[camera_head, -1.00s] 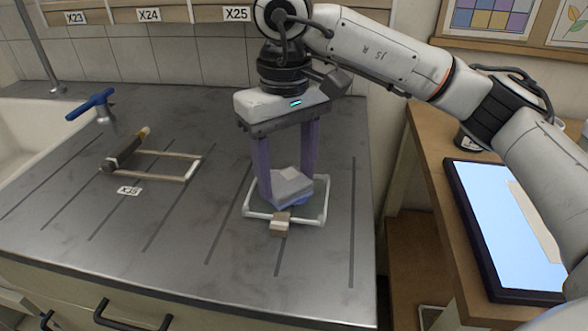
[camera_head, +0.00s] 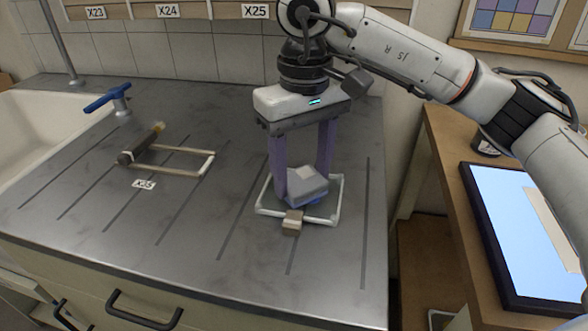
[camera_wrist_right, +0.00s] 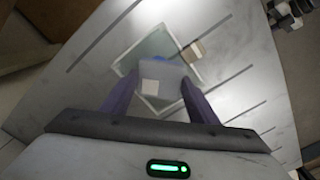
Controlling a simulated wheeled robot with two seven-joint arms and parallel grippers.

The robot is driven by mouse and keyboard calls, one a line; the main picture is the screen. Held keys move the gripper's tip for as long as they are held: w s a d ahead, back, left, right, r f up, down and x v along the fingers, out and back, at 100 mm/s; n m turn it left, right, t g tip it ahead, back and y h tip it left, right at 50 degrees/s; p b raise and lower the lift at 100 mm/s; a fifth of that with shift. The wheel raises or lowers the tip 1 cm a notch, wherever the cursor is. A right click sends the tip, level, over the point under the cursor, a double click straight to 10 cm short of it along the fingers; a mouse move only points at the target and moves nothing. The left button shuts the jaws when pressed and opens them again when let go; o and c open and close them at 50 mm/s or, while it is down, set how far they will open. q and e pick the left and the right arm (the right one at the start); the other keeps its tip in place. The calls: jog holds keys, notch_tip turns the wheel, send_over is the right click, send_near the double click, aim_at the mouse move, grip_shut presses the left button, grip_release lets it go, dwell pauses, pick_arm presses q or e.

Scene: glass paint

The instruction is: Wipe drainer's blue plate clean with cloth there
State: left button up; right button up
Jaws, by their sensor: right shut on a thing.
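A square glass plate (camera_head: 265,208) with a pale rim lies on the grey drainer (camera_head: 215,240). Blue paint (camera_head: 317,201) shows on it beside the cloth, mostly hidden. The plate also shows in the right wrist view (camera_wrist_right: 157,43). My right gripper (camera_head: 306,188) points down over the plate, shut on a folded grey cloth (camera_head: 306,183) with a paler patch on top. The cloth is low over the plate, seemingly against it; exact contact is hard to tell. It also shows between the fingers in the wrist view (camera_wrist_right: 163,80). My left gripper is not in view.
A small tan block (camera_head: 292,222) sits at the plate's near edge. Left of it lie another pale frame (camera_head: 180,172) with a dark rod (camera_head: 138,146) and a label. A sink (camera_head: 40,125) with a blue-handled tap (camera_head: 108,98) is far left. A screen (camera_head: 520,235) stands right.

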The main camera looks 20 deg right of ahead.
aim_at(322, 183)
jog(key=shift+s+d+b, duration=0.45)
jog(key=shift+s+d, duration=0.5)
jog(key=shift+d, duration=0.3)
jog(key=shift+w+a+p, duration=0.4)
jog(key=shift+w+a, duration=0.5)
jog(key=shift+a, duration=0.35)
jog(key=shift+w+a+p, duration=0.4)
jog(key=shift+w+a, duration=0.5)
jog(key=shift+a, duration=0.3)
jog(key=shift+s+d+f+b, duration=0.1)
jog(key=shift+s+d+b, duration=0.45)
jog(key=shift+d, duration=0.35)
jog(key=shift+s+d+b, duration=0.4)
jog(key=shift+s+d, duration=0.9)
jog(key=shift+d, duration=0.25)
jog(key=shift+w+a+r+p, duration=0.2)
jog(key=shift+w+a+p, duration=0.2)
jog(key=shift+w+a, duration=0.5)
jog(key=shift+w+a+f+p, duration=0.1)
jog(key=shift+w+a, duration=0.2)
jog(key=shift+a, duration=0.2)
jog(key=shift+w+a+f+p, duration=0.15)
jog(key=shift+w+a, duration=0.2)
jog(key=shift+a, duration=0.2)
jog(key=shift+w+a+r+p, duration=0.1)
jog(key=shift+w+a, duration=0.2)
jog(key=shift+a, duration=0.2)
jog(key=shift+s+d+b, duration=0.35)
jog(key=shift+s+d, duration=0.5)
jog(key=shift+d, duration=0.3)
